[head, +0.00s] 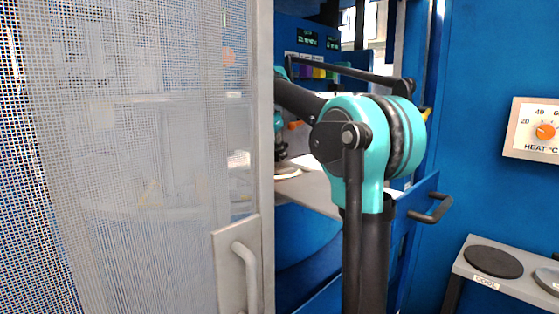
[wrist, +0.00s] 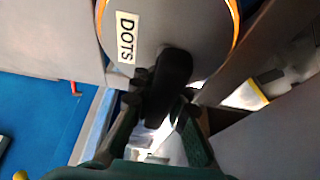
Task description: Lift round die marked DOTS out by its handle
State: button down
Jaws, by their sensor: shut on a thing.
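The round die marked DOTS (wrist: 150,15) fills the top of the wrist view, a grey disc with an orange rim and a white label. Its dark handle (wrist: 176,66) stands out toward my gripper (wrist: 162,102). My gripper is shut on the handle, with a finger on each side of it. In the head view my gripper (head: 281,152) is small and partly hidden behind the mesh door's edge and my arm. A pale round edge (head: 288,174) shows just below it. I cannot tell whether the die touches the surface beneath.
A mesh door (head: 130,160) with a handle (head: 245,275) stands close on the left. A grey shelf (head: 318,193) lies inside the blue machine. A HEAT dial (head: 545,131) is on the right wall. A bench (head: 515,287) marked COOL holds round plates (head: 493,261).

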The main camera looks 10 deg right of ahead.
jog(key=shift+r, duration=5.65)
